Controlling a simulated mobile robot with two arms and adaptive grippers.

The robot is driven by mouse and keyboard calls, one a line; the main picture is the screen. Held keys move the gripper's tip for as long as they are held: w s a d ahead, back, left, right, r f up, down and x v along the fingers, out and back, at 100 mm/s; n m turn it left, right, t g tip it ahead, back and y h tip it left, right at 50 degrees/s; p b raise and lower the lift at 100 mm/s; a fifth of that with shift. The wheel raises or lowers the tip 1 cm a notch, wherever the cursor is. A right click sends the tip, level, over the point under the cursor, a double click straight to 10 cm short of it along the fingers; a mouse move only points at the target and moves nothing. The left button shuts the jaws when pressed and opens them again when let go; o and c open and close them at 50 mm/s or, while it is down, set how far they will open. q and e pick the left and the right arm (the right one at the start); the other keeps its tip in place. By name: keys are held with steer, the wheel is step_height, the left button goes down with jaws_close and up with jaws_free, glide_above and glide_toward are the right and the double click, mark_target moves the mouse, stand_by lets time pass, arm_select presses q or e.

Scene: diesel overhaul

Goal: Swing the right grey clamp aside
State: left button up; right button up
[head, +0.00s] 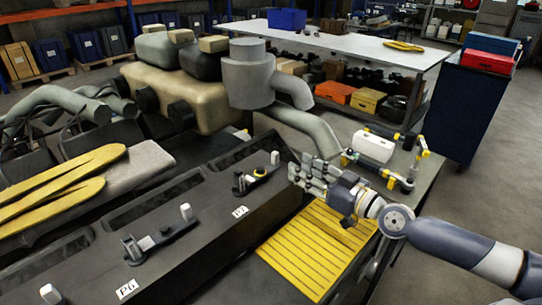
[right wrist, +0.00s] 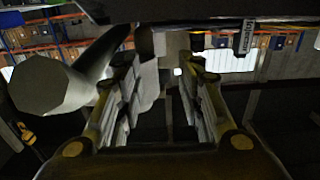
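The right grey clamp (head: 257,178) lies on the dark engine cover (head: 215,222), above a white label that seems to read P7. It has a pale upright knob at its right end and a yellow piece near its middle. Another grey clamp (head: 150,243) lies farther left, by the P6 label. My right gripper (head: 299,174) hovers just right of the right clamp, apart from it, fingers pointing left. In the right wrist view its two fingers (right wrist: 163,75) stand apart with nothing clearly held between them. My left gripper is not in view.
A yellow slatted panel (head: 317,250) lies below my right gripper. A grey pipe and canister (head: 248,75) rise behind it. A white box with yellow-ended fittings (head: 374,147) sits on the bench to the right. Yellow flat bars (head: 60,190) lie at left.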

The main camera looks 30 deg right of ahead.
mark_target(278, 154)
steer(key=p+x, duration=0.2)
steer(key=x, duration=0.1)
steer(key=shift+w+r, duration=0.2)
steer(key=shift+w+a+r+p, duration=0.1)
steer(key=shift+w+a+p, duration=0.25)
steer(key=shift+w+p, duration=0.25)
steer(key=shift+f+p+x, duration=0.1)
steer(key=shift+p+x, duration=0.3)
steer(key=shift+x, duration=0.9)
steer(key=shift+f+p+x, duration=0.15)
steer(key=shift+p+x, duration=0.25)
steer(key=shift+x, duration=0.95)
jaws_close()
